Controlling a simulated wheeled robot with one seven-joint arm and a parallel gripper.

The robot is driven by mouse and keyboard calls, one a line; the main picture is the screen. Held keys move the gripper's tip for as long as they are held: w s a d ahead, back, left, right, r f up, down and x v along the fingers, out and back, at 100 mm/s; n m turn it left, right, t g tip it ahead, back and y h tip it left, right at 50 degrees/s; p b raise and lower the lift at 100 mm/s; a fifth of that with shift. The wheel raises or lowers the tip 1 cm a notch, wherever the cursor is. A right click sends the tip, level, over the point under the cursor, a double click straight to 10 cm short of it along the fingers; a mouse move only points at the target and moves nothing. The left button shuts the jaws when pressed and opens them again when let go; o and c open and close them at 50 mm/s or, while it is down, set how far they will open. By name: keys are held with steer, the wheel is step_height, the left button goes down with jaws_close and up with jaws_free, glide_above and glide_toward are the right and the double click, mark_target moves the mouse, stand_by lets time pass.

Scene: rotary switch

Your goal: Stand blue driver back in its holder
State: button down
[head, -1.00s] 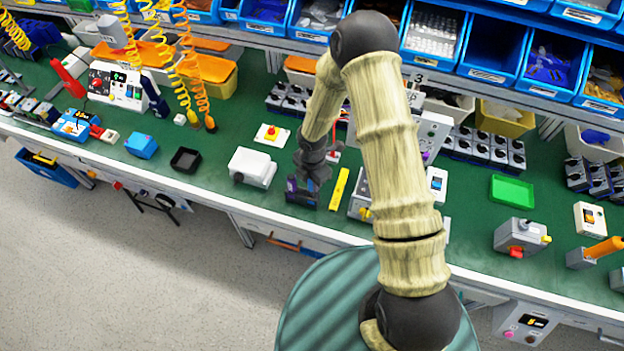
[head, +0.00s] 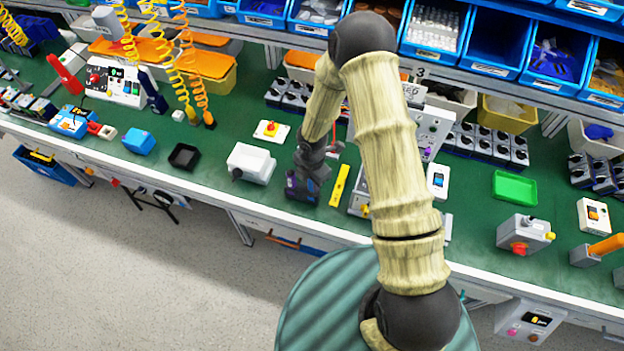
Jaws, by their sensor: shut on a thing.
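My gripper (head: 309,176) is low over the bench, shut at a dark block with blue-purple patches (head: 299,190) near the bench's front edge. The block looks like the holder. The blue driver cannot be made out clearly; what shows of it is at most a small blue-purple patch at the jaws, and the fingers hide the rest. I cannot tell whether the driver is inside the holder or just above it.
A white box (head: 250,164) stands left of my gripper, and a yellow bar (head: 340,185) lies close on its right. A grey-and-white panel unit (head: 430,130) stands further right. Blue bins (head: 495,50) line the back.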

steer(key=shift+f+b, duration=0.7)
steer(key=shift+f, duration=0.25)
steer(key=c, duration=1.1)
jaws_free()
steer(key=shift+r, duration=0.1)
step_height(320, 180, up, 17)
steer(key=shift+r+b, duration=0.15)
steer(key=shift+b, duration=0.25)
